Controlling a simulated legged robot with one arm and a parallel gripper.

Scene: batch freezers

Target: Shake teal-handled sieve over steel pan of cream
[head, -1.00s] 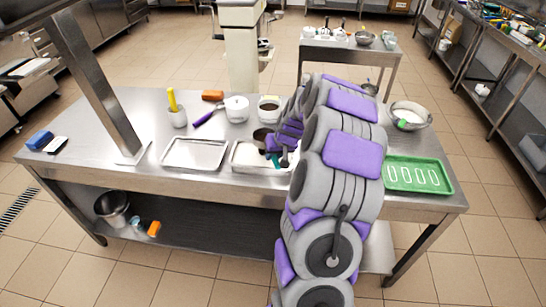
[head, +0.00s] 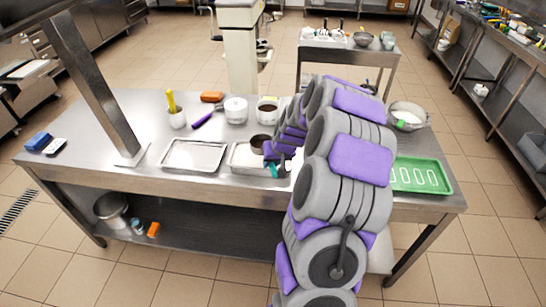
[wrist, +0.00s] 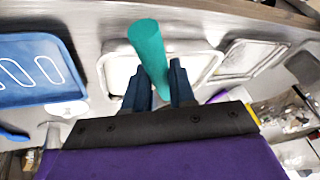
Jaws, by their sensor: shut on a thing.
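My gripper (head: 283,167) is shut on the teal handle (head: 273,170) of the sieve, which also stands out between my fingers in the wrist view (wrist: 148,45). The dark round sieve head (head: 260,143) shows just left of my gripper, over the steel pan of cream (head: 236,167). The pale contents and rim of the pan show behind the handle in the wrist view (wrist: 215,62). My arm hides the pan's right part in the head view. I cannot tell the exact gap between sieve and pan.
An empty steel tray (head: 194,156) lies left of the pan. A green tray (head: 420,175) and a steel bowl (head: 408,116) are to the right.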

